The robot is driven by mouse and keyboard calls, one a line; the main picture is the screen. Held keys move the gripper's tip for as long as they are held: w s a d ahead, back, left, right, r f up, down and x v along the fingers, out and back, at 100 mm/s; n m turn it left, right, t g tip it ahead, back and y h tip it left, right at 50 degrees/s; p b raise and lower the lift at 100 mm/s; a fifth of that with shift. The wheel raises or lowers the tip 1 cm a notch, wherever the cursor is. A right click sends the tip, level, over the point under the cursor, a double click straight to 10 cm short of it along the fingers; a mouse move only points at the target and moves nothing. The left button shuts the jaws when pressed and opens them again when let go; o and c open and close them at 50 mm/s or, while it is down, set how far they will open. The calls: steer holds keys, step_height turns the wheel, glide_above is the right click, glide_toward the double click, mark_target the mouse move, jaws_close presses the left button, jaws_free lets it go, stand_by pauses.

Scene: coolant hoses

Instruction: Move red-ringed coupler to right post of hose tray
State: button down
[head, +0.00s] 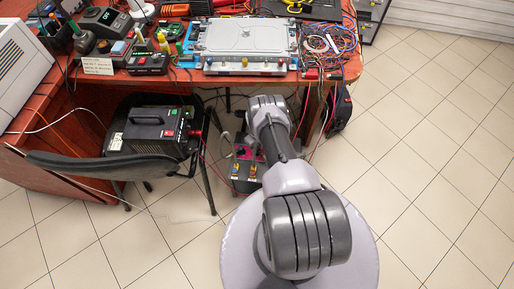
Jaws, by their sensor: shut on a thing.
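My arm reaches away from me and bends down below the front edge of the desk. My gripper (243,151) is small and partly hidden at its end, beside a magenta patch. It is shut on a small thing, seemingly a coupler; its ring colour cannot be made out. Just below it is a dark box-like tray (243,186), seemingly the hose tray, with small yellow-marked fittings (253,171) on it. A grey hose (226,138) curves up at its left. My arm hides part of the right side, so the right post cannot be made out.
A red desk (185,84) crowded with tools, a blue-framed plate (243,38) and wires (327,45) stands behind. A chair (100,164) and a black power unit (152,131) are at the left. A dark case (340,112) stands right of my arm. The tiled floor at right is clear.

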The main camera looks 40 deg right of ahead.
steer(key=shift+f, duration=0.1)
steer(key=shift+f, duration=0.25)
steer(key=shift+f, duration=0.4)
stand_by(2.0)
steer(key=c, duration=1.1)
jaws_free()
steer(key=shift+o, duration=1.2)
